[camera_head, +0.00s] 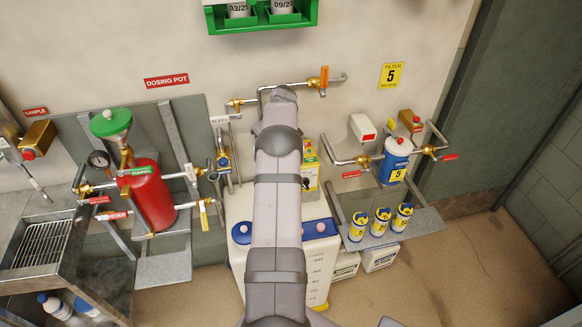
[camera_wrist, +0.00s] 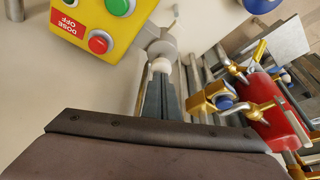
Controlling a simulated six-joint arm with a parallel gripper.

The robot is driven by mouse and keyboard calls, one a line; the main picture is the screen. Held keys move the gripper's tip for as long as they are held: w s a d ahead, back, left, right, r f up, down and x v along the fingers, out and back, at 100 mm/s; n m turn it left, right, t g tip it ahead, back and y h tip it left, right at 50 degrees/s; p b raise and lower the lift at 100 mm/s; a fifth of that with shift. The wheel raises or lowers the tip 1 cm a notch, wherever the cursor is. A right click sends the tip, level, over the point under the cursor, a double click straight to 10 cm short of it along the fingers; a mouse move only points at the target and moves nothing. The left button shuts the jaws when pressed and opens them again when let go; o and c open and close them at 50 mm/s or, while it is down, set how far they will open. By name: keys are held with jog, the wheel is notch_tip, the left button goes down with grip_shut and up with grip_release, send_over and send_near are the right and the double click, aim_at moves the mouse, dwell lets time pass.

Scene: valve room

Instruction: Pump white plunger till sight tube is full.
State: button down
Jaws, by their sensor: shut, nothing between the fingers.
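In the wrist view, a small white round knob (camera_wrist: 161,66), which looks like the white plunger, sits against a grey fitting (camera_wrist: 160,42) beside a yellow control box (camera_wrist: 100,25). My gripper (camera_wrist: 160,84) is shut and empty, its fingertips pointing at the knob and very close to it. I cannot tell whether they touch. In the head view my arm hides my gripper and the knob; part of the yellow box (camera_head: 311,170) shows right of the arm. I cannot make out the sight tube or its level for sure.
A red dosing pot (camera_head: 152,195) with a green funnel and brass valves is at left. A shelf (camera_head: 420,226) with several small canisters and a blue-white filter (camera_head: 396,160) are at right. Open floor lies lower right.

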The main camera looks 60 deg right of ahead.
jog(key=shift+s+f+b, duration=0.1)
jog(key=shift+f+b, duration=0.6)
jog(key=shift+f, duration=0.4)
jog(key=shift+a, duration=0.1)
jog(key=shift+r, duration=0.1)
jog(key=shift+r+p, duration=0.75)
jog(key=shift+r, duration=0.6)
jog(key=shift+f, duration=0.35)
